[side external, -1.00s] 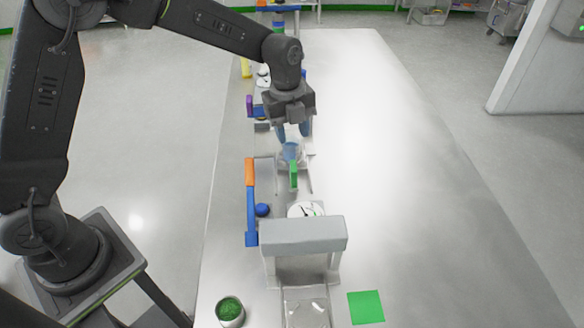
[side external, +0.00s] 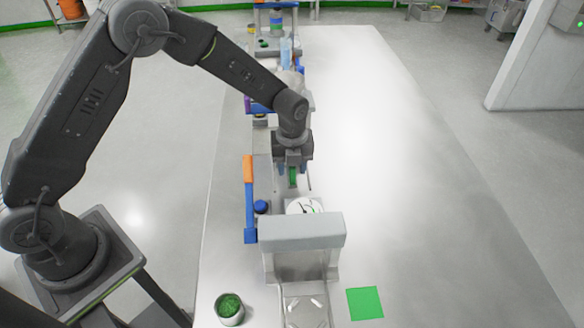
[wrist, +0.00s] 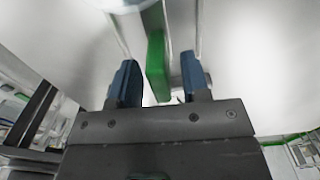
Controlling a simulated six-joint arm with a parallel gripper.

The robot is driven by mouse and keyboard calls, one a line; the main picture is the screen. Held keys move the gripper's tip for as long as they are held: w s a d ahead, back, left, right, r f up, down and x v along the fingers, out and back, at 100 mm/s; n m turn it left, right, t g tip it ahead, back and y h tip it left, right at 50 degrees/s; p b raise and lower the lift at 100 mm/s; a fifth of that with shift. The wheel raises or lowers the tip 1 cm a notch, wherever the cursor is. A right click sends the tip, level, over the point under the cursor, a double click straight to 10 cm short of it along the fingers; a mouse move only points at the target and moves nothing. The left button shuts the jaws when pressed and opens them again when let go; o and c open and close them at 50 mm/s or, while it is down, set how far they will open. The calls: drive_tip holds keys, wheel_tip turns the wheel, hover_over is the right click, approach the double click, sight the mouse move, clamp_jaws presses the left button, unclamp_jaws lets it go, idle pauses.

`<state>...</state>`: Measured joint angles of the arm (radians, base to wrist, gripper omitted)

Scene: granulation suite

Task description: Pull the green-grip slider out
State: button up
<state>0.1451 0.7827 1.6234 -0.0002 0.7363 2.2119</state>
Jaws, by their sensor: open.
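The green grip (side external: 293,177) of the slider shows just below my gripper in the side view. In the wrist view the green grip (wrist: 156,66) is an upright green bar that reaches between my two blue fingers. My gripper (wrist: 158,80) is open, with a finger on each side of the grip and a visible gap on both sides. In the side view my gripper (side external: 292,170) points down over the grip. The slider's body is mostly hidden behind the gripper.
A blue lever with an orange end (side external: 249,200) stands just left of the slider. A white round dial (side external: 303,206) and a grey block-like housing (side external: 302,232) are in front. A cup of green granules (side external: 230,308) and a green square (side external: 365,303) lie nearer. The table's right side is clear.

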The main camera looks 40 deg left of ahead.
drive_tip(key=shift+f, duration=0.55)
clamp_jaws()
